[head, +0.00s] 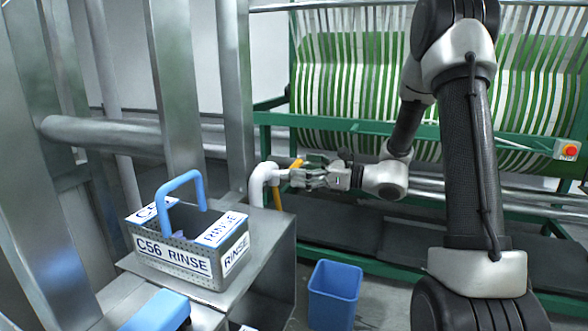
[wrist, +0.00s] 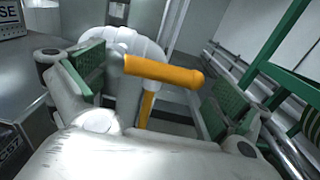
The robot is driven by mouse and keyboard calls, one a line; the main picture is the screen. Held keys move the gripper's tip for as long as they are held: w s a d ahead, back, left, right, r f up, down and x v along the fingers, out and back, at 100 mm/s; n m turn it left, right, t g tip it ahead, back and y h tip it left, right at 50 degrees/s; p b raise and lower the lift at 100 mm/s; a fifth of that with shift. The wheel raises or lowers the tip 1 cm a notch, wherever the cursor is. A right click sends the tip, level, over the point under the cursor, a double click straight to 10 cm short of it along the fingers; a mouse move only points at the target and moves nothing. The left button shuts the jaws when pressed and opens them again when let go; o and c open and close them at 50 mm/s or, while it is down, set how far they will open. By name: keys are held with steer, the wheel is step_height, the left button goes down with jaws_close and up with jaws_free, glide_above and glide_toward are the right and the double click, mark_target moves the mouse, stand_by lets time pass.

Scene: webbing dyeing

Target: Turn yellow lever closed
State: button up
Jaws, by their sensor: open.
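The yellow lever (wrist: 165,72) shows in the wrist view on a white pipe fitting (wrist: 135,45). Its handle points to the right, and a yellow stem (wrist: 147,105) runs down below it. My gripper (wrist: 155,90) is open, with green-padded fingers on either side of the lever; I cannot tell whether either finger touches it. In the head view the yellow lever (head: 296,164) is a small piece by the bent white pipe (head: 262,180), partly hidden by my gripper (head: 300,178), which reaches in from the right.
A grey perforated basket (head: 178,256) labelled C56 RINSE, with a blue handle, stands on a metal ledge left of the pipe. A blue bin (head: 334,294) is on the floor below. A green frame with striped webbing (head: 350,95) stands behind. Steel posts (head: 236,90) rise at left.

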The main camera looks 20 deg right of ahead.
steer(key=shift+x, duration=1.25)
steer(key=shift+c, duration=0.2)
steer(key=shift+s, duration=0.1)
steer(key=c, duration=1.1)
